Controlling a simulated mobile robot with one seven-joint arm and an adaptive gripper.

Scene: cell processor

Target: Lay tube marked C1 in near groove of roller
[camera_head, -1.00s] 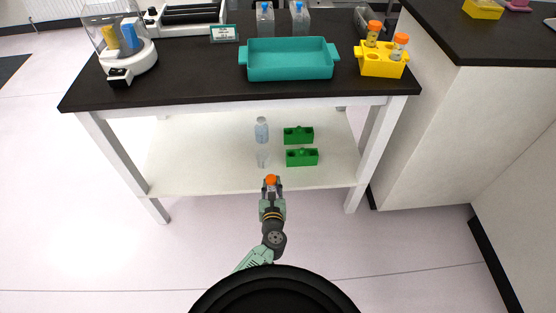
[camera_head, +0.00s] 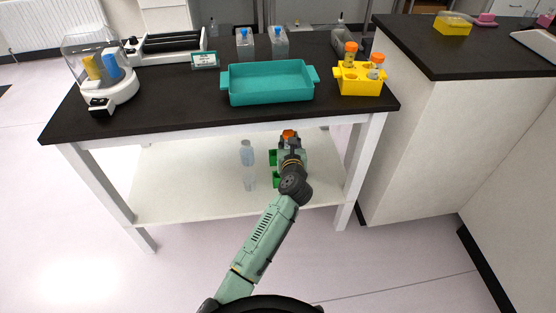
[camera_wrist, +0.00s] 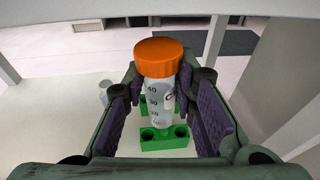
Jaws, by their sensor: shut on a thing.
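My gripper (camera_head: 289,146) is shut on a clear tube (camera_wrist: 158,103) with an orange cap (camera_wrist: 158,57). The roller (camera_head: 168,44), a white-ended unit with dark bars, stands at the back left of the bench top. Its grooves are too small to tell apart.
A teal tray (camera_head: 268,84) lies mid-bench, with a yellow rack (camera_head: 361,80) holding orange-capped tubes at right. A centrifuge-like device (camera_head: 108,92) stands front left. Green holders (camera_wrist: 163,139) and a clear bottle (camera_head: 247,153) are on the lower shelf.

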